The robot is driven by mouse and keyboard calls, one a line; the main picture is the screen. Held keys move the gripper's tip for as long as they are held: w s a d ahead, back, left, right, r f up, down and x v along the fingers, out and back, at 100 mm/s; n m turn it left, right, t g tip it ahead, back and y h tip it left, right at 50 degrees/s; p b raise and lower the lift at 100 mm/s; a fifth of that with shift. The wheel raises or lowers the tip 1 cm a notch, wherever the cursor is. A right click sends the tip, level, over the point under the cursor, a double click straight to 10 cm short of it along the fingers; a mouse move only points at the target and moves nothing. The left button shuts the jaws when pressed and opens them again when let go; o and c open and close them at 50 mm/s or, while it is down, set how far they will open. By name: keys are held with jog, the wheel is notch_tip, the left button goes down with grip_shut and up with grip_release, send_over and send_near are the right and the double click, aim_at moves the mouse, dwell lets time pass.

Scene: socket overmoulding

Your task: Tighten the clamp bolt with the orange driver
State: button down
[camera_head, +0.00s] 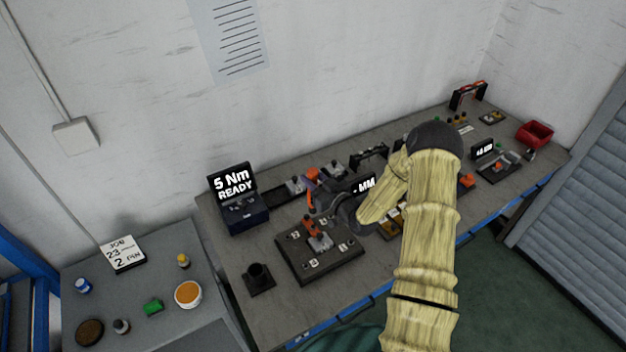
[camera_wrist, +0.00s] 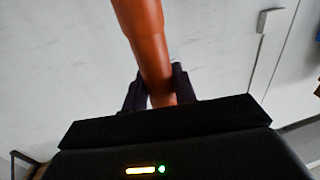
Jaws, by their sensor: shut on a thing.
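The orange driver (camera_wrist: 150,50) is between the two dark fingers of my gripper (camera_wrist: 160,92) in the wrist view. My gripper (camera_head: 325,203) is shut on it. In the head view the driver (camera_head: 312,180) shows as an orange piece above the far part of a dark fixture plate (camera_head: 290,265). On this plate stands a grey clamp with an orange part (camera_head: 311,226), just below my gripper in the picture. The clamp bolt is too small to tell apart, and I cannot tell whether the driver's tip touches anything.
A dark box with a "5 Nm READY" screen (camera_head: 233,183) stands left of the plate. An empty black holder (camera_head: 258,279) stands at the front left. My arm hides part of the bench's middle. A red bin (camera_head: 535,133) is at the far right.

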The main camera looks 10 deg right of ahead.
jog(key=shift+a+f+b, duration=0.1)
jog(key=shift+f+b, duration=2.95)
jog(key=shift+f, duration=0.25)
jog(key=shift+f+b, duration=0.25)
jog(key=shift+b, duration=0.05)
jog(key=shift+s+r, duration=0.1)
jog(key=shift+s, duration=0.05)
jog(key=shift+w+b, duration=0.2)
jog(key=shift+b, duration=0.65)
